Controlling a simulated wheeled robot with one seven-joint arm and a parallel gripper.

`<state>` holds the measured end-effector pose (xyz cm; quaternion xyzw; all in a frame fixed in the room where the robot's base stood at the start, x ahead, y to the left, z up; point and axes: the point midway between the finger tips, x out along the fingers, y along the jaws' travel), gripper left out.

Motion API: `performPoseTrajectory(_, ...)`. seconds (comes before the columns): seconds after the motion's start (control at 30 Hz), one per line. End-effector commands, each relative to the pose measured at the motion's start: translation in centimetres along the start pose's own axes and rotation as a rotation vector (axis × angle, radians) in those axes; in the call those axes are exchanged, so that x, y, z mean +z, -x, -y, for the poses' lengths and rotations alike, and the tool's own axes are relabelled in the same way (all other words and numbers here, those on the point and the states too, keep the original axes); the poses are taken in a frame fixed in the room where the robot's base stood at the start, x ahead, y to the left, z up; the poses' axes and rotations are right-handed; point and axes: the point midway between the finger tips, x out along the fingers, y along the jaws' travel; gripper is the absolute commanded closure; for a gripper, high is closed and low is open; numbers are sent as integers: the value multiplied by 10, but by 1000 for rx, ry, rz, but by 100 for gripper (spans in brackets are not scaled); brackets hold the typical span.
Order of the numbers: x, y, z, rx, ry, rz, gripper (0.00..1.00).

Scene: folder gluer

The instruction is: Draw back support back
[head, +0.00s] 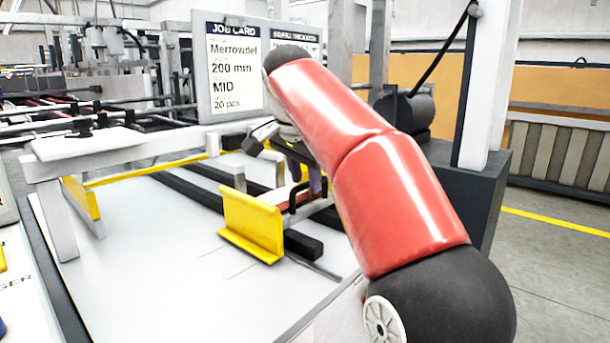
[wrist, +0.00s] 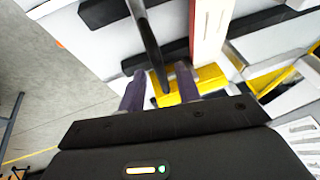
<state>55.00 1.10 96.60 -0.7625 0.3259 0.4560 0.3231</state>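A black handle (head: 293,196) stands on the machine bed beside a yellow angled plate (head: 252,226). In the wrist view the black handle (wrist: 147,38) runs down between my two purple fingers. A yellow plate (wrist: 205,82) lies just beyond the fingertips there. My gripper (head: 304,178) is open, its fingers on either side of the handle with gaps showing. It also shows in the wrist view (wrist: 160,84). My red arm hides part of the area behind the handle. I cannot tell for certain which yellow part is the back support.
Dark rails (head: 190,190) cross the white bed (head: 150,250). A white frame (head: 85,160) with yellow guides stands at the left. A job card board (head: 234,75) rises behind, and a dark cabinet (head: 490,190) stands right of my arm. Floor is clear at far right.

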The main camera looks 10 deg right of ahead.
Motion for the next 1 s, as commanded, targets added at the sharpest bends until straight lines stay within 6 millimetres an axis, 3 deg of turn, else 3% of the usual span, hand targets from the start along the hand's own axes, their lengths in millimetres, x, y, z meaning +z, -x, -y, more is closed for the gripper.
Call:
performPoseTrajectory(0.03, 0, 0, 0, 0, 0, 0, 74)
performPoseTrajectory(0.23, 0, 0, 0, 0, 0, 0, 100)
performPoseTrajectory(0.57, 0, 1, -4, 0, -1, -1, 100)
performPoseTrajectory(0.67, -1, 2, -21, 1, -4, -4, 100)
performPoseTrajectory(1.0, -8, 19, -106, 1, -4, -4, 100)
